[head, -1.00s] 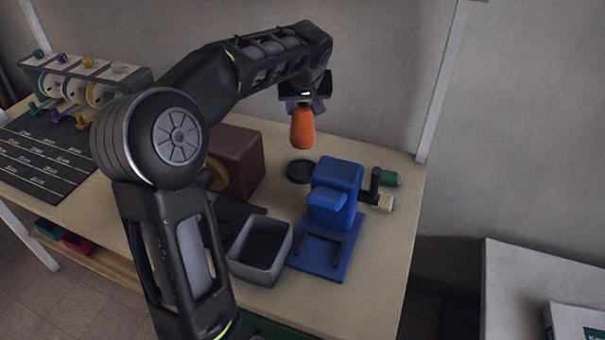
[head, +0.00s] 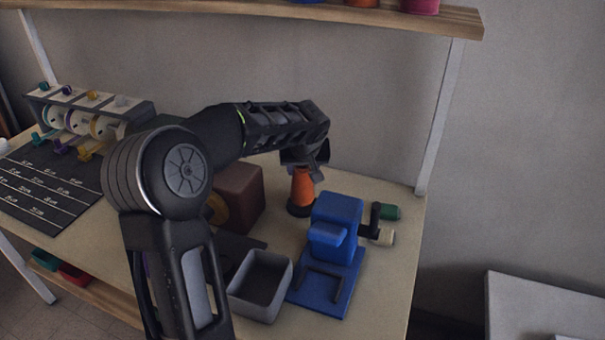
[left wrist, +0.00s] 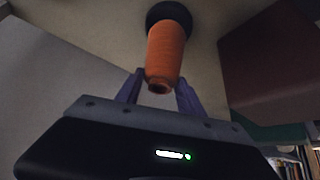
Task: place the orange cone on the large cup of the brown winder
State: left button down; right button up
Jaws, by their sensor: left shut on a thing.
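The orange cone (head: 302,188) hangs upright below my left gripper (head: 304,165), which is shut on its narrow top end. In the left wrist view the orange cone (left wrist: 166,50) sits between the two fingers (left wrist: 160,84). A round black cup (head: 299,209) lies directly under the cone's wide base and also shows in the left wrist view (left wrist: 168,12). I cannot tell whether the base touches it. The brown winder (head: 240,192) is a brown block with a yellow wheel, just left of the cone and partly hidden by my arm. My right gripper is not in view.
A blue winder (head: 336,222) with a crank stands just right of the cone. A grey open bin (head: 262,287) is in front. A rack with coloured knobs (head: 92,108) and a dark ruled mat (head: 45,190) are at left. A wooden shelf (head: 240,8) crosses above.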

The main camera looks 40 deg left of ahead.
pick_arm(q)
jog(key=shift+f, duration=1.05)
jog(key=shift+f, duration=0.15)
jog(key=c, duration=0.7)
grip_release()
jog(key=shift+c, duration=0.2)
jog(key=shift+s+d+r, duration=0.1)
jog(key=shift+r, duration=0.3)
jog(key=v, duration=1.1)
jog(key=shift+r+b, duration=0.2)
jog(key=shift+b, duration=0.2)
